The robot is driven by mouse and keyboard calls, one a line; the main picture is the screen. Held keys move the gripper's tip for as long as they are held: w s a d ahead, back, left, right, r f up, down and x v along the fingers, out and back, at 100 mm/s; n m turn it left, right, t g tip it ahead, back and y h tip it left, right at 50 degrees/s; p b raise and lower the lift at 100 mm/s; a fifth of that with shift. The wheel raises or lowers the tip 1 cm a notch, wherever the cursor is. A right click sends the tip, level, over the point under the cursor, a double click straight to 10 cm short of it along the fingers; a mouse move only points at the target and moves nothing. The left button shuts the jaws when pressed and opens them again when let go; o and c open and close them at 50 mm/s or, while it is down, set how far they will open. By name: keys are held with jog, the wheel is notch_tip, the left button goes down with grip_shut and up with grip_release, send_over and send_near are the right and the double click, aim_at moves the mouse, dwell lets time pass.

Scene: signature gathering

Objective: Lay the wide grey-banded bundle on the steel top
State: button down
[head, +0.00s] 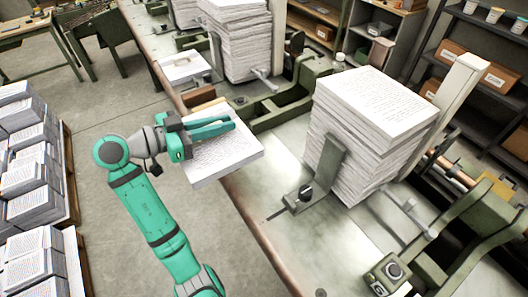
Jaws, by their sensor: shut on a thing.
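My gripper (212,129) is shut on a flat bundle of printed sheets (232,158), the thing the task calls the grey-banded bundle. The teal fingers lie across its far edge. The bundle is held roughly level at the left edge of the steel top (275,185), and part of it overlaps that edge in the picture. I cannot tell how high it is above the top, or whether they touch. A grey band cannot be made out. The fingers hide part of the bundle's upper face.
A tall paper stack (370,125) stands on the steel top behind a green clamp plate (325,165). A green machine frame (285,105) lies beyond. More stacks (235,40) stand farther along the bench. Bundles on a pallet (30,175) are at left.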

aim_at(241, 132)
jog(key=d+f, duration=0.1)
jog(key=d, duration=0.1)
jog(key=d+f, duration=0.1)
jog(key=d, duration=0.1)
jog(key=w+d+f, duration=0.1)
jog(key=d, duration=0.2)
jog(key=shift+w, duration=0.1)
jog(key=d+f, duration=0.3)
jog(key=w+d+f, duration=0.1)
jog(key=f, duration=0.1)
jog(key=shift+d+f, duration=0.2)
jog(key=shift+f, duration=0.05)
jog(key=shift+d+f, duration=0.15)
jog(key=shift+f, duration=0.75)
jog(key=shift+d+f, duration=0.1)
jog(key=shift+f, duration=0.8)
jog(key=shift+f, duration=0.1)
jog(key=c, duration=1.8)
grip_release()
jog(key=shift+f, duration=0.1)
jog(key=shift+o, duration=0.2)
jog(key=shift+w, duration=0.1)
